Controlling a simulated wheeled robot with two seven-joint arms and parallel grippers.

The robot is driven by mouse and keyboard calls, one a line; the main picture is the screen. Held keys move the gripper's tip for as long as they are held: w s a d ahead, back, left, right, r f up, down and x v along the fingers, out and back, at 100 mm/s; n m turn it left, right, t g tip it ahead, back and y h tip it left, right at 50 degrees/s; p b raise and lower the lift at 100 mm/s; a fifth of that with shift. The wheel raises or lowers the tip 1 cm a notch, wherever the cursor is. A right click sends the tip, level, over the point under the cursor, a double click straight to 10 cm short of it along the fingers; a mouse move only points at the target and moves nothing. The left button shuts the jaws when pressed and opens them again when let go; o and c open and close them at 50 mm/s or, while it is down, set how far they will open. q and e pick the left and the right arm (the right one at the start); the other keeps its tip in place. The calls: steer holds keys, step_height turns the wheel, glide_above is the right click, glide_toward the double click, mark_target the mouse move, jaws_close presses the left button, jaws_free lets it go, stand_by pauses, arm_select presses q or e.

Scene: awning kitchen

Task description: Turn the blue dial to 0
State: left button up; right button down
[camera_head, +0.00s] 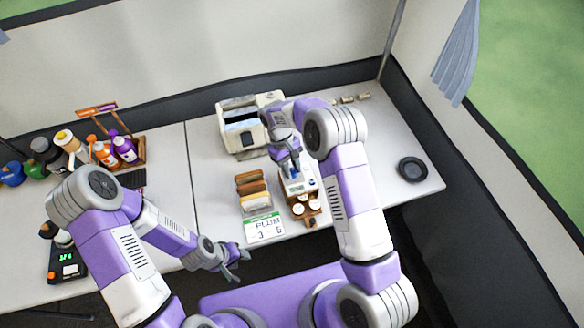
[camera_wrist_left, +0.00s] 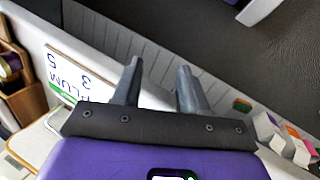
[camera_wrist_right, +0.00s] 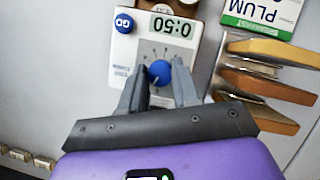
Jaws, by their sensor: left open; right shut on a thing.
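The blue dial (camera_wrist_right: 159,73) is on the face of a small white timer (camera_wrist_right: 124,53), which also shows in the head view (camera_head: 299,184). The timer's display (camera_wrist_right: 173,26) reads 0:50, and a blue GO button (camera_wrist_right: 123,22) sits beside it. My right gripper (camera_wrist_right: 159,79) is over the timer, with its fingertips on either side of the dial, shut on it. The right fingers hide part of the timer's lower face. My left gripper (camera_head: 238,262) is open and empty near the table's front edge; in the left wrist view (camera_wrist_left: 158,70) nothing is between its fingers.
A PLUM sign (camera_head: 264,228) and a rack of brown slabs (camera_head: 252,190) stand left of the timer. Small jars (camera_head: 305,208) are in front of it. A white toaster-like box (camera_head: 243,125) is behind. A black round dish (camera_head: 412,169) lies at right.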

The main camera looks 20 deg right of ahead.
steer(key=n+t+h, duration=0.1)
steer(key=n, duration=0.3)
steer(key=shift+a+n, duration=0.15)
steer(key=shift+n, duration=0.15)
stand_by(0.4)
steer(key=c, duration=0.8)
jaws_free()
steer(key=shift+s, duration=0.1)
steer(key=shift+c, duration=0.2)
steer(key=v, duration=0.7)
steer(key=shift+a+r, duration=0.25)
steer(key=shift+r, duration=0.05)
